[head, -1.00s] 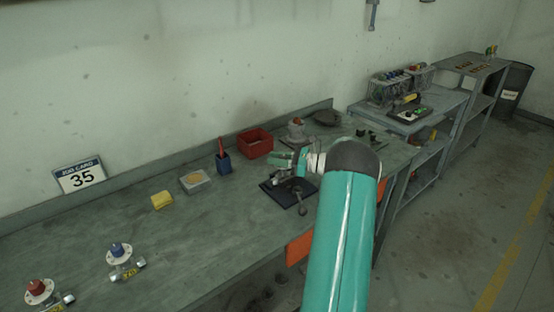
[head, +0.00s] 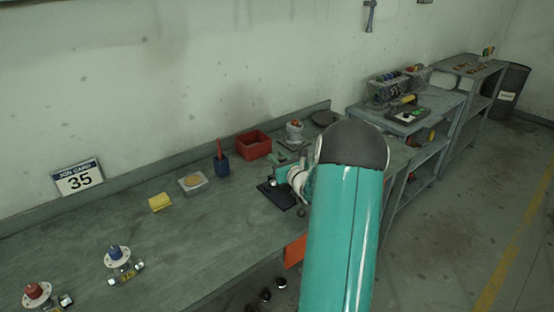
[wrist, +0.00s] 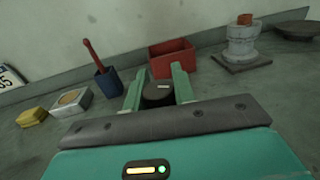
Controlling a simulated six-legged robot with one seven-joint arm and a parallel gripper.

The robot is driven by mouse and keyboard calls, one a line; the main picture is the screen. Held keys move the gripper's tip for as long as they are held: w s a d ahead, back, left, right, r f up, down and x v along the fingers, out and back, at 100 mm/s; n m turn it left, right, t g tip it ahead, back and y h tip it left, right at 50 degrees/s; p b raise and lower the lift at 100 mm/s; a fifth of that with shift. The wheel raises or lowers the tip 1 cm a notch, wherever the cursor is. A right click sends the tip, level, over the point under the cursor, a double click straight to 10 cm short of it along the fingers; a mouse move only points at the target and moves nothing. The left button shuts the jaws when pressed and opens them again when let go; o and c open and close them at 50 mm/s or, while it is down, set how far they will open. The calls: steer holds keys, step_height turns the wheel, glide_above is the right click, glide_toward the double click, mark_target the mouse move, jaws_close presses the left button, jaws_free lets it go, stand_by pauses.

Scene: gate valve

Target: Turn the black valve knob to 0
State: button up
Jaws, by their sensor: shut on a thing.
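The black valve knob (wrist: 157,96) stands between the two green fingers of my gripper (wrist: 160,78) in the wrist view. A short pale mark shows on its top. My gripper is shut on the knob, one finger on each side. The wrist housing hides the knob's lower part, and I cannot read any scale or 0 mark. In the head view my gripper (head: 281,170) is over a dark mat (head: 276,197) on the bench. My arm covers much of that spot and the knob cannot be made out there.
A red bin (head: 254,145), a blue cup (head: 222,164) with a red-handled tool, a grey box (head: 193,184) and a yellow sponge (head: 160,202) stand nearby. An orange-topped fitting (wrist: 242,42) is at the back right. Blue-knobbed (head: 115,254) and red-knobbed (head: 36,292) valves stand at left.

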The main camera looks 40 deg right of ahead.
steer(key=shift+d+m+g+h, duration=0.15)
steer(key=shift+m+g+h, duration=0.35)
steer(key=shift+m+h, duration=0.75)
steer(key=shift+h, duration=0.35)
steer(key=o, duration=1)
steer(key=v, duration=1.3)
steer(key=shift+s+a, duration=0.2)
steer(key=shift+s, duration=0.15)
steer(key=shift+r, duration=0.15)
